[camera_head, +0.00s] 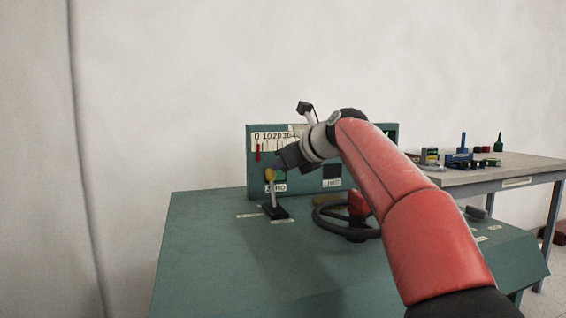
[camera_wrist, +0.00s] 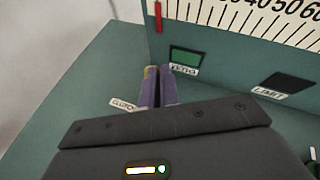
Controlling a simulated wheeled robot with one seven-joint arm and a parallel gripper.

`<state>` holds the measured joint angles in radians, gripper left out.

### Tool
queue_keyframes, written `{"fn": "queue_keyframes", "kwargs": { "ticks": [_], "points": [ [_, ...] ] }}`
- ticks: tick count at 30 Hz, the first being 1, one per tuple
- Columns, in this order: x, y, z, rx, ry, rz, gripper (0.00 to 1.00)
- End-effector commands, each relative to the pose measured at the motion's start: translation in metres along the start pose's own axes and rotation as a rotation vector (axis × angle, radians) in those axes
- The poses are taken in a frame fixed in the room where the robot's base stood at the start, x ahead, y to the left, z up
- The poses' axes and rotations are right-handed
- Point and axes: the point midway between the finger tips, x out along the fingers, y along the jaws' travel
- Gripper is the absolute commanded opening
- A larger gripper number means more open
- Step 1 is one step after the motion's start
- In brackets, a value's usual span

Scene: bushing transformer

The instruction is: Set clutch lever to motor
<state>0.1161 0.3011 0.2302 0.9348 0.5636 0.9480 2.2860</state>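The clutch lever (camera_head: 272,192) has a yellow knob and rises from a black base on the left part of the green console top. It stands close to upright. My gripper (camera_head: 277,167) is at the knob. In the wrist view my gripper's two purple fingers (camera_wrist: 159,85) lie close together with only a thin gap. The lever's shaft is hidden there. The clutch label (camera_wrist: 123,104) is partly covered by my gripper.
A black handwheel (camera_head: 347,230) stands right of the lever. Behind is the gauge panel (camera_head: 391,140) with a lit green zero indicator (camera_wrist: 186,57) and a dark limit indicator (camera_wrist: 288,82). A side table (camera_head: 500,176) with small items is at right. The console's left front is clear.

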Motion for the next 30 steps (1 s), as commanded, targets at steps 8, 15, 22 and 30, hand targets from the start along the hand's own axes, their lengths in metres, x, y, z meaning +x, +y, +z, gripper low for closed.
{"fn": "queue_keyframes", "kwargs": {
  "ticks": [8,15,22,30],
  "points": [
    [0.002,0.001,0.003,0.001,-0.010,-0.002,0.00],
    [0.002,0.001,0.003,0.002,-0.012,-0.001,0.00],
    [-0.012,0.001,0.003,0.003,-0.012,-0.003,0.00],
    [-0.060,0.000,0.001,0.001,-0.008,-0.005,0.00]
  ]
}}
